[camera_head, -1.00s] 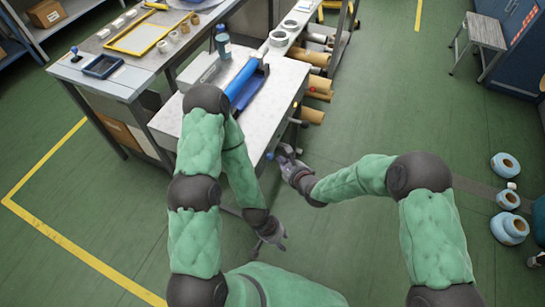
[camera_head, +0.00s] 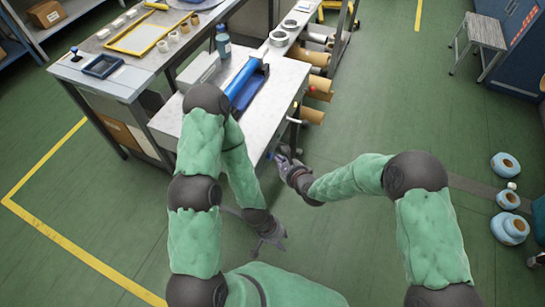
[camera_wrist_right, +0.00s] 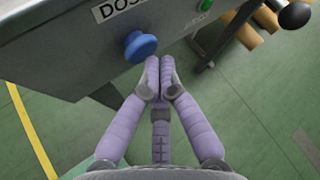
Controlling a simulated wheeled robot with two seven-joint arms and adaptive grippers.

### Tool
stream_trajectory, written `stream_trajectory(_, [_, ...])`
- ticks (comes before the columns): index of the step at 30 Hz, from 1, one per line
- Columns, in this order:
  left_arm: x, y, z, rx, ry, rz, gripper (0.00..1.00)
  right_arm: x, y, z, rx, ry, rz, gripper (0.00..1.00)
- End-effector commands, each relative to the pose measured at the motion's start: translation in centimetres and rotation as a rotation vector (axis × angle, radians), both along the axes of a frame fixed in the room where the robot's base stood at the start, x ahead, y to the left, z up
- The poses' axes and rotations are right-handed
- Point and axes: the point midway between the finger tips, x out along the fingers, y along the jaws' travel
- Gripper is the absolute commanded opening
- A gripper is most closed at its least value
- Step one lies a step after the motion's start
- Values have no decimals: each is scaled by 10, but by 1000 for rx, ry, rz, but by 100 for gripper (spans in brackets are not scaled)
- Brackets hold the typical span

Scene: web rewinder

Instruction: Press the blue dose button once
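The blue dose button (camera_wrist_right: 139,46) is a round knob on the front face of a grey box in the right wrist view. Part of the lettering "DOS" shows just above it. My right gripper (camera_wrist_right: 158,68) has its fingertips together and empty, just right of and slightly below the button in that view. A small gap seems to lie between them; depth is hard to judge. In the head view my right gripper (camera_head: 281,161) is by the bench's front right side.
A green button (camera_wrist_right: 205,5) and a black ball knob (camera_wrist_right: 295,15) lie right of the dose button. The bench top (camera_head: 285,80) carries a blue roller (camera_head: 247,80) and a bottle (camera_head: 222,42). Cardboard cores (camera_head: 318,85) stick out at its right. Floor right of it is open.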

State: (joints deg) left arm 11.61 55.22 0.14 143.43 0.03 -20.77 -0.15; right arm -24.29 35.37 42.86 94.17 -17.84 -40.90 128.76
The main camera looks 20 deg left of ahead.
Motion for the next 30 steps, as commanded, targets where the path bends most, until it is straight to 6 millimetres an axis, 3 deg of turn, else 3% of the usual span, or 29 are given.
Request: stream_trajectory(30, [0, 0, -2, 0, 0, 0, 40, 0, 9, 0, 0, -1, 1, 0])
